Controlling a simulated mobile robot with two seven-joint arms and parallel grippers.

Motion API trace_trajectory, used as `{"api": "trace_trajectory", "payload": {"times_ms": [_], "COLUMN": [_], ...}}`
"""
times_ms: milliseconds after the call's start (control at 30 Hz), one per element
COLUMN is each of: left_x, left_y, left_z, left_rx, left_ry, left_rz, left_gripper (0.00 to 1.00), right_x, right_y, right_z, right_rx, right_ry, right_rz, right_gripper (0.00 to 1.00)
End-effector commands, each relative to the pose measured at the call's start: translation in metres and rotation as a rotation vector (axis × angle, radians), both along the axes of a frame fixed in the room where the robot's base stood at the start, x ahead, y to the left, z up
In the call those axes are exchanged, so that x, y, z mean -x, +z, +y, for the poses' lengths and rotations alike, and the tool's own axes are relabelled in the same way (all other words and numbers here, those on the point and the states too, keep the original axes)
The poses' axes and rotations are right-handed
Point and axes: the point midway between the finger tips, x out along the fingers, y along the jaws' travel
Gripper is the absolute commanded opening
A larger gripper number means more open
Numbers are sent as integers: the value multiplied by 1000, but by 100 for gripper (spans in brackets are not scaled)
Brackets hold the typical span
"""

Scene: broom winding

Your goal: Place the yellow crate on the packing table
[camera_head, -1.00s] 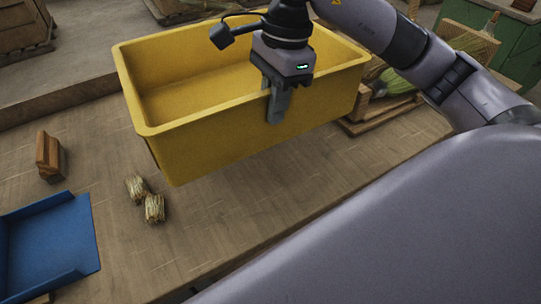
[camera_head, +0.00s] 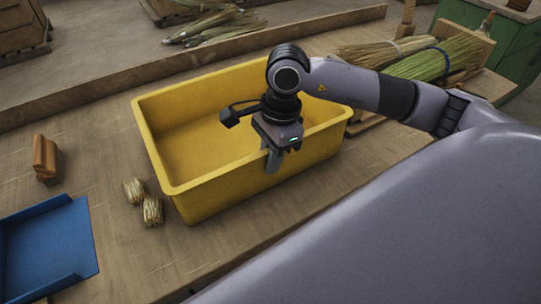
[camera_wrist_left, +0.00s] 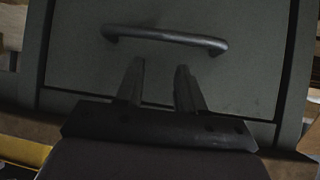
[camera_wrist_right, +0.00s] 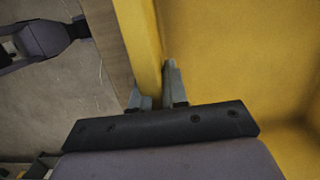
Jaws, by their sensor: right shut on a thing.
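The yellow crate (camera_head: 188,142) is empty and upright on or very close above the wooden table (camera_head: 110,110) in the head view. My right gripper (camera_head: 272,160) is shut on the crate's near long wall, one finger inside and one outside. The right wrist view shows the crate wall (camera_wrist_right: 143,45) between the fingers (camera_wrist_right: 155,95). My left gripper is out of the head view. In the left wrist view its fingers (camera_wrist_left: 160,85) are apart with nothing between them, in front of a dark panel with a handle (camera_wrist_left: 165,38).
Two small straw bundles (camera_head: 143,200) lie just left of the crate. A brown wooden block (camera_head: 45,158) and a blue tray (camera_head: 48,250) are further left. Bundles of broom straw (camera_head: 435,58) lie at the right, others (camera_head: 215,25) at the back. The table's front strip is clear.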

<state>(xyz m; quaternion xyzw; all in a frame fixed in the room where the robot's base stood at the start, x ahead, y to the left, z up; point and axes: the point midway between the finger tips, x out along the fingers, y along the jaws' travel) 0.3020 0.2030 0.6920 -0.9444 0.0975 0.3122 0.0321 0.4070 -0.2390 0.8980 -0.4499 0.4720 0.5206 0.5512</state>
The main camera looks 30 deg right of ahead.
Motion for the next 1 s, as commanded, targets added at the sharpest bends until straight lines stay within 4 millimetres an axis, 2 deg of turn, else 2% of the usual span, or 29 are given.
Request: {"api": "trace_trajectory", "payload": {"times_ms": [300, 333, 400, 767, 867, 1000], "left_x": [0, 0, 0, 0, 0, 0], "left_y": [-4, -4, -3, 0, 0, -1], "left_z": [0, 0, 0, 0, 0, 0], "left_rx": [0, 0, 0, 0, 0, 0], "left_ry": [0, 0, 0, 0, 0, 0], "left_rz": [0, 0, 0, 0, -1, -1], "left_gripper": [38, 38, 38, 38, 38, 38], "right_x": [-2, 0, 0, 0, -1, -1], "right_y": [0, -2, -1, 1, 10, 38], "right_z": [1, 0, 0, 0, -1, -6], "right_rx": [-3, -1, -1, -1, -1, -1], "right_ry": [0, 1, 0, 0, -1, 0], "right_rz": [-12, -1, -1, -1, -4, -8], "right_gripper": [0, 16, 39, 39, 39, 39]}}
